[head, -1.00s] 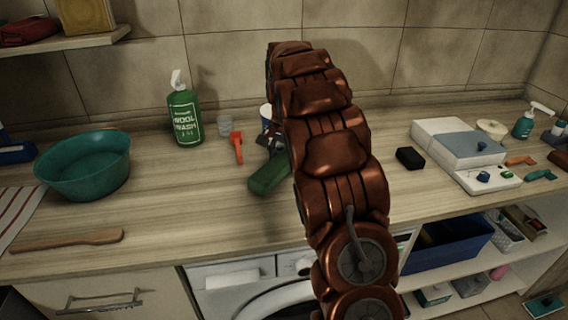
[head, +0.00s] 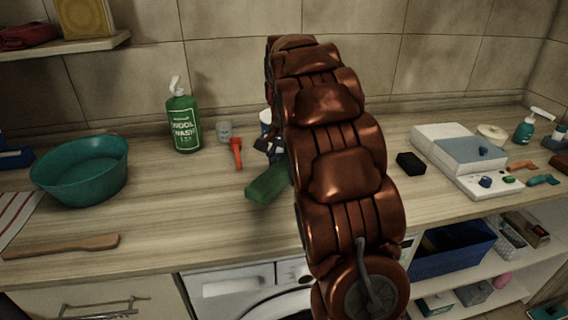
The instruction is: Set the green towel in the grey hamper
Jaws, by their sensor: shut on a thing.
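The green towel (head: 266,185) is a folded dark green block, seen just left of my brown arm over the middle of the counter. My gripper (head: 274,152) is mostly hidden behind my arm; only a dark part of it shows at the towel's far end. It is shut on the towel. I cannot tell whether the towel touches the counter or hangs slightly above it. I see no grey hamper in this view.
On the wooden counter are a teal basin (head: 83,170), a green wool wash bottle (head: 183,121), an orange-red tool (head: 236,153), a wooden paddle (head: 62,246), a black block (head: 411,163) and a white-grey device (head: 466,158). A washing machine (head: 244,289) and a blue bin (head: 451,249) are below.

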